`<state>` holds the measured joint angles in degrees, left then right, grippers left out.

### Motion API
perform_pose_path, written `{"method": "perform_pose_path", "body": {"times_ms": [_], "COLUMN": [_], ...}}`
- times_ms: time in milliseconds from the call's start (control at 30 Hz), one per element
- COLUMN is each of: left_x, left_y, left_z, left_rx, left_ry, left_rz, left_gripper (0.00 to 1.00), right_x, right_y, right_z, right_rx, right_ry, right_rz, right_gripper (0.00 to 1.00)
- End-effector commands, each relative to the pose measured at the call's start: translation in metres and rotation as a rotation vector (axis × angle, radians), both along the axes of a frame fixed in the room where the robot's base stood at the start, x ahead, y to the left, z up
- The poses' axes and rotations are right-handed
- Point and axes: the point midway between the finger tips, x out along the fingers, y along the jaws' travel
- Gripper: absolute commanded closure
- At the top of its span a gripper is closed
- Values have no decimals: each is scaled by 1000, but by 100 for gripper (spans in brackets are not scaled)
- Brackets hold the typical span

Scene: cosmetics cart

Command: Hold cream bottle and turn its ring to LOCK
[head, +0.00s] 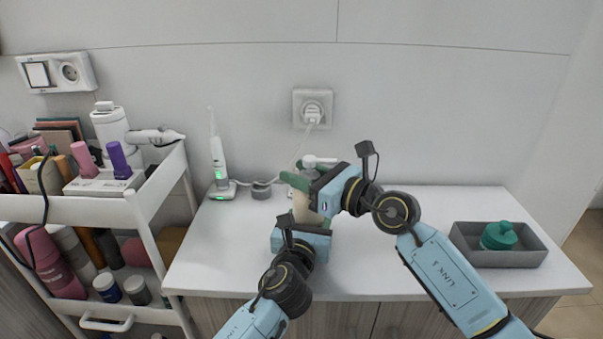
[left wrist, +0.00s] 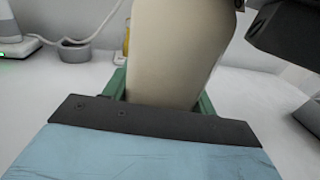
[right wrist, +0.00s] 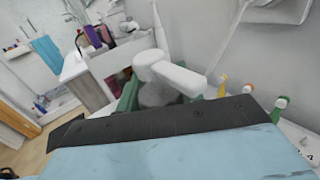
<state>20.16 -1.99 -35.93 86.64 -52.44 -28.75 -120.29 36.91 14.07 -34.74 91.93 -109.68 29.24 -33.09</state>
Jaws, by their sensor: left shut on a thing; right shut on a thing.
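The cream bottle (head: 302,207) stands upright on the white counter, mostly hidden behind my grippers in the head view. Its beige body fills the middle of the left wrist view (left wrist: 172,50). My left gripper (head: 301,226) is shut on the body low down, with green fingers on both sides. My right gripper (head: 303,178) is shut around the top of the bottle, at the collar below the white pump head (head: 318,160). In the right wrist view the pump head (right wrist: 170,72) points right above a grey ring (right wrist: 160,95) between the green fingers. I cannot read the ring's marks.
An electric toothbrush (head: 218,165) and a small grey cup (head: 261,190) stand behind left. A white cart (head: 110,208) holds cosmetics.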

Motion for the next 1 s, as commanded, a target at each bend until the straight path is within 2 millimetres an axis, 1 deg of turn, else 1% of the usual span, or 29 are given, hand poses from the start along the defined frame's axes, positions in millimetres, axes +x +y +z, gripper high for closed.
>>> {"method": "perform_pose_path", "body": {"times_ms": [367,1000], "left_x": [0,0], "left_y": [0,-1], "left_z": [1,1], "left_rx": [1,1], "left_ry": [-1,-3], "left_rz": [0,-1], "left_gripper": [78,78], "right_x": [-1,-6], "right_y": [2,3], "right_z": [-2,-3], "right_rx": [-9,-4], "right_ry": [6,9], "right_rz": [110,444], "right_gripper": [86,86]}}
